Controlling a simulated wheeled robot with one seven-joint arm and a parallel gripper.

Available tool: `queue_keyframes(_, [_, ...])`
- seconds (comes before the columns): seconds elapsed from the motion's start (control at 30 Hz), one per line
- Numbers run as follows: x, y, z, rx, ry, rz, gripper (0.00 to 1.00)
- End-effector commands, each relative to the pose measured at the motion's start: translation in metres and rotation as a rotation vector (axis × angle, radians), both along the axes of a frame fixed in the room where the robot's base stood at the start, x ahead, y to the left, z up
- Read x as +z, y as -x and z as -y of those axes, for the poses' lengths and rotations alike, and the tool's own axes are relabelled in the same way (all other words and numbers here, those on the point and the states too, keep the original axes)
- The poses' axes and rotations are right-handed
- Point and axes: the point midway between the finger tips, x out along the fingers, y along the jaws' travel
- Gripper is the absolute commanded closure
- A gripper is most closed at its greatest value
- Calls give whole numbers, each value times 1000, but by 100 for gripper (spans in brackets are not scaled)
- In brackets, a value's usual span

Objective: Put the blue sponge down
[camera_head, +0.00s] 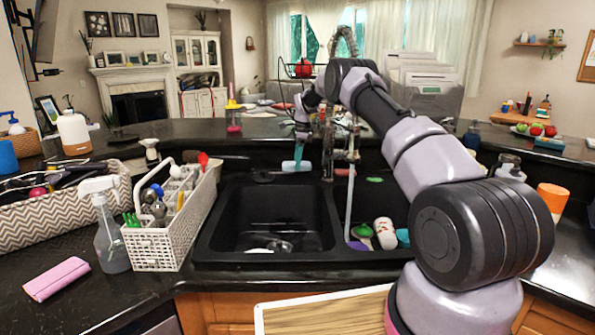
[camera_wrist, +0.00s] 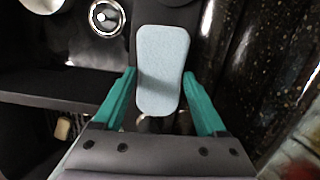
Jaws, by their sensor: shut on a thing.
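The blue sponge (camera_head: 296,166) shows at the back edge of the left basin in the head view, just under my gripper (camera_head: 301,143). In the wrist view the pale blue sponge (camera_wrist: 163,60) lies lengthwise between the two teal fingers of my gripper (camera_wrist: 159,74). My gripper is shut on the sponge, pointing down. Whether the sponge touches the sink rim beneath it is hard to tell.
The black double sink (camera_head: 218,228) has something shiny in its left basin and several dishes (camera_head: 385,234) in its right one. The faucet (camera_head: 347,155) stands close right of my gripper. A white rack (camera_head: 160,248) stands left. A pink cloth-like block (camera_head: 56,279) lies front left.

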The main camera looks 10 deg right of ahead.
Motion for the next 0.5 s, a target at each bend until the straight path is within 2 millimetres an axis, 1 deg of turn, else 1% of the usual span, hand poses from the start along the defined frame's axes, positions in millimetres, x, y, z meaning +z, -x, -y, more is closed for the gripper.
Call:
queue_keyframes(0.2, [-34,1,0,1,1,-3,70])
queue_keyframes(0.27, [-41,1,0,0,0,-3,70])
queue_keyframes(0.33, [-43,0,0,0,0,-1,70])
queue_keyframes(0.5, [-43,0,0,0,0,-1,70])
